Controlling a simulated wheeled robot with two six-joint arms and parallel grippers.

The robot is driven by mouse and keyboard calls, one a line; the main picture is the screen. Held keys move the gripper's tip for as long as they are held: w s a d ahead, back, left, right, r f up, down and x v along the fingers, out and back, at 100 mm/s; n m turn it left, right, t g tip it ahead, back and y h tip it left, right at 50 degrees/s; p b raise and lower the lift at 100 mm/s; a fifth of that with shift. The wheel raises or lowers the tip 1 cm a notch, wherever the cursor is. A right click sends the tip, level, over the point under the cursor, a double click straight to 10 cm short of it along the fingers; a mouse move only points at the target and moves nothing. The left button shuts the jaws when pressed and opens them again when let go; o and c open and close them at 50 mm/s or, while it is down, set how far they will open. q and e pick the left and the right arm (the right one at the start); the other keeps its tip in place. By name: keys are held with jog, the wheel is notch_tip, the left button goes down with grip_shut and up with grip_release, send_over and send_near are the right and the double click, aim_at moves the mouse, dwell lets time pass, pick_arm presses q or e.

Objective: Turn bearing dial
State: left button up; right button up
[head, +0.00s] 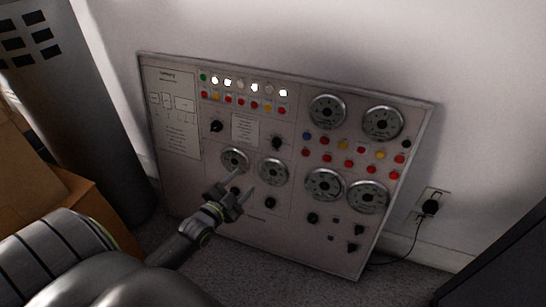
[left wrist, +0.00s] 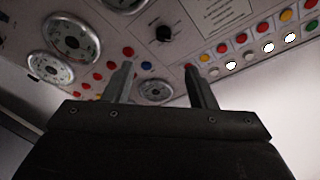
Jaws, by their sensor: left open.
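A grey control panel (head: 185,181) leans against the wall and carries several round silver dials. Two smaller dials, a left one (head: 234,159) and a right one (head: 272,171), sit at its middle left. Larger ones include an upper right dial (head: 382,123) and a lower right dial (head: 368,197). The labels are too small to read, so I cannot tell which is the bearing dial. My left gripper (head: 244,182) is open and empty in front of the two smaller dials. In the left wrist view its fingers (left wrist: 160,76) are apart, with a dial (left wrist: 155,92) showing between them. My right gripper is not in view.
Black knobs (head: 216,126), coloured buttons and lit white lamps (head: 254,88) crowd the panel. A plug (head: 430,207) with a cable is at right. Carpet (head: 270,275) lies below the panel.

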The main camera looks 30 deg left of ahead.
pick_arm(q)
jog(key=r, duration=0.1)
jog(key=b, duration=0.5)
send_near(275, 145)
jog(key=w, duration=0.5)
jog(key=shift+w+a+f, duration=0.1)
jog(key=shift+f, duration=0.25)
jog(key=w+b, duration=0.1)
jog(key=w, duration=0.2)
jog(key=shift+w+r+b, duration=0.1)
jog(key=shift+b, duration=0.3)
jog(key=shift+w, duration=0.2)
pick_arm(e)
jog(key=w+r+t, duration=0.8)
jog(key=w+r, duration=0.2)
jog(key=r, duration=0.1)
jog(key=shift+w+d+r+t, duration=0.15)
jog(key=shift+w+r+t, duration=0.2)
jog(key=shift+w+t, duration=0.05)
pick_arm(q)
jog(key=c, duration=1)
jog(key=shift+o, duration=0.2)
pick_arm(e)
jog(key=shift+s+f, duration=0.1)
